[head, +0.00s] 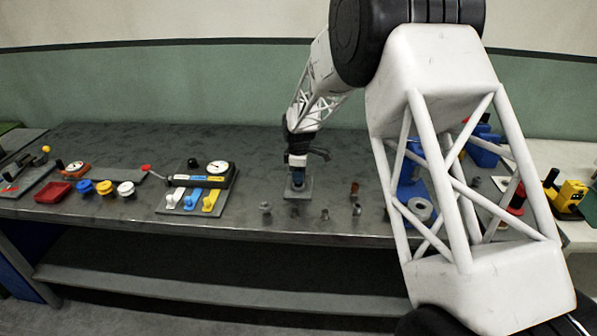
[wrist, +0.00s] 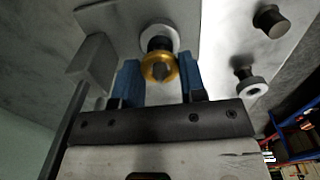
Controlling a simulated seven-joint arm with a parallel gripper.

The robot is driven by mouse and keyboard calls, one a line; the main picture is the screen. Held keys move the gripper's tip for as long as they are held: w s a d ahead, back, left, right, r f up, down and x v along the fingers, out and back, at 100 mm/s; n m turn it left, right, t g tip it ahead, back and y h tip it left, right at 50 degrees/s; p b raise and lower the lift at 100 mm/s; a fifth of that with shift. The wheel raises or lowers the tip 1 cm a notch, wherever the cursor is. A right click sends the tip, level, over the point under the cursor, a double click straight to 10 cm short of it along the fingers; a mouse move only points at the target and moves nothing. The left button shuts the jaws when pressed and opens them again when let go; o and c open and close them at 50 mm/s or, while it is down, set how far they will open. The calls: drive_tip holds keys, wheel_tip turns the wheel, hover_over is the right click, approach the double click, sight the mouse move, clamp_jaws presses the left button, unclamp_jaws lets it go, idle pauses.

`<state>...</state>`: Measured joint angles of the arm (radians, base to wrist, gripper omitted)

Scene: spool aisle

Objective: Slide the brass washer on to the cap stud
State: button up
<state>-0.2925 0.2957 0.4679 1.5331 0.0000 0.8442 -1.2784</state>
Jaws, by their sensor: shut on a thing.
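My gripper (wrist: 162,78) shows in the wrist view with its two blue fingers on either side of the brass washer (wrist: 147,74), shut on it. A dark grey stub shows in the washer's hole. Just beyond the washer are a pale round collar (wrist: 173,34) and a dark post, on a light grey plate (wrist: 118,18). I cannot tell whether the stub is the cap stud or whether the washer is around it. In the head view my gripper (head: 297,168) points down over a small grey plate (head: 303,192) on the bench; the washer is too small to make out there.
Several small posts stand near the plate, including one on the left (head: 265,207) and one on the right (head: 357,209). A gauge panel with coloured levers (head: 200,188) is to the left. My arm hides part of the blue fixture (head: 408,183) on the right.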

drive_tip(key=shift+f, duration=0.45)
drive_tip(key=shift+f, duration=0.2)
drive_tip(key=o, duration=1)
drive_tip(key=shift+r, duration=0.1)
drive_tip(key=shift+r, duration=3.8)
